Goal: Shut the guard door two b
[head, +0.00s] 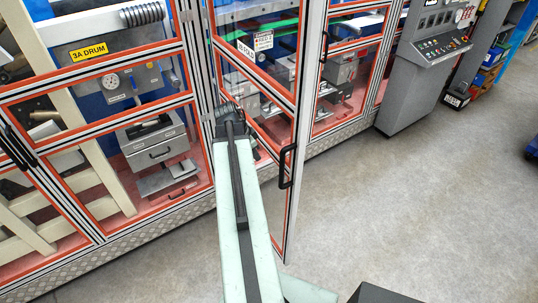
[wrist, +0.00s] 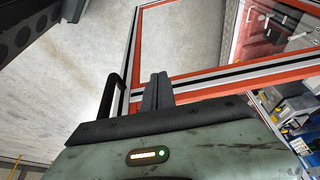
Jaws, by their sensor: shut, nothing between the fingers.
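The guard door two b (head: 262,82) is a clear panel in an orange, black and silver frame, with a 2B label near its top. It stands swung out from the enclosure towards me. Its black handle (head: 287,166) is on its free edge. My arm crosses in front of the door, and my gripper (head: 229,112) is to the left of the handle. In the wrist view the gripper (wrist: 158,78) is shut and empty in front of the door frame (wrist: 205,80), with the handle (wrist: 108,95) to its left. I cannot tell whether the fingers touch the door.
More enclosure panels (head: 345,75) stand behind and to the right. A grey control console (head: 425,75) stands further right. The floor (head: 410,190) right of the door is clear.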

